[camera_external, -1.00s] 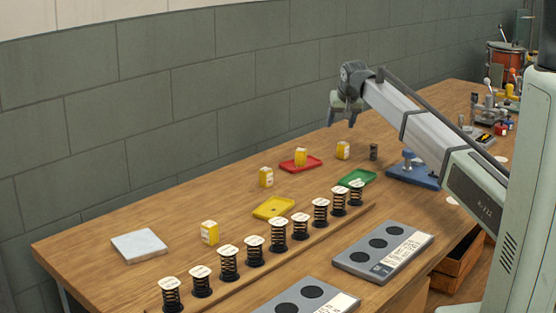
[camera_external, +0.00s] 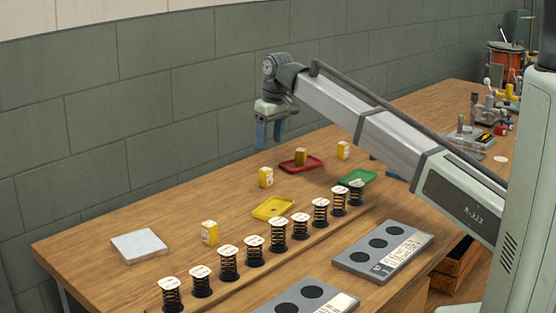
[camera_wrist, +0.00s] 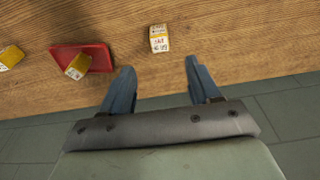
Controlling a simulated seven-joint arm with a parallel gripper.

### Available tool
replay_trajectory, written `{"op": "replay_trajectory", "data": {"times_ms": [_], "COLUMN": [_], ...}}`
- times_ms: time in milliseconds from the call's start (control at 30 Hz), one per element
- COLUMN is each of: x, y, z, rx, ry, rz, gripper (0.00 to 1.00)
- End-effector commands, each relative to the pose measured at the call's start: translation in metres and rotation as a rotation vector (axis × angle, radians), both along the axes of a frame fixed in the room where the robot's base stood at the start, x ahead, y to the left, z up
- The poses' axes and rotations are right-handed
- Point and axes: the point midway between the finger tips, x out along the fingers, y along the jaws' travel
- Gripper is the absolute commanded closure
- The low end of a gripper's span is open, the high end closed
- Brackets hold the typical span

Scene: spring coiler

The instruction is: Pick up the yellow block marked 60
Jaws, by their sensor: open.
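My gripper (camera_external: 269,143) is open and empty, held above the bench near the wall. In the wrist view, its two blue fingers (camera_wrist: 159,66) are spread apart. One yellow block with a white printed label (camera_wrist: 159,39) lies ahead of the gap between them; in the external view this block (camera_external: 266,177) stands below the gripper, left of the red tray. Another yellow block (camera_external: 300,157) is on the red tray (camera_wrist: 100,56). A third yellow block (camera_external: 343,150) stands right of the tray, and another (camera_external: 210,233) nearer the front left. The markings are too small to read surely.
A yellow tray (camera_external: 273,208) and a green tray (camera_external: 358,178) lie on the bench. A row of black springs with white caps (camera_external: 254,247) runs along the front. Grey panels with dark round spots (camera_external: 385,250) lie before it. A white slab (camera_external: 139,246) is at left.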

Motion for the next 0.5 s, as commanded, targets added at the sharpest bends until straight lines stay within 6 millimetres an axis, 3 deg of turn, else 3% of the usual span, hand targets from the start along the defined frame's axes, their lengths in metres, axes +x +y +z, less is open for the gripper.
{"op": "replay_trajectory", "data": {"times_ms": [300, 500], "x": [0.006, 0.007], "y": [0.005, 0.006], "z": [-0.052, -0.063], "rx": [-0.001, 0.000], "ry": [0.000, -0.001], "rz": [-0.002, -0.002], "gripper": [0.38, 0.38]}}
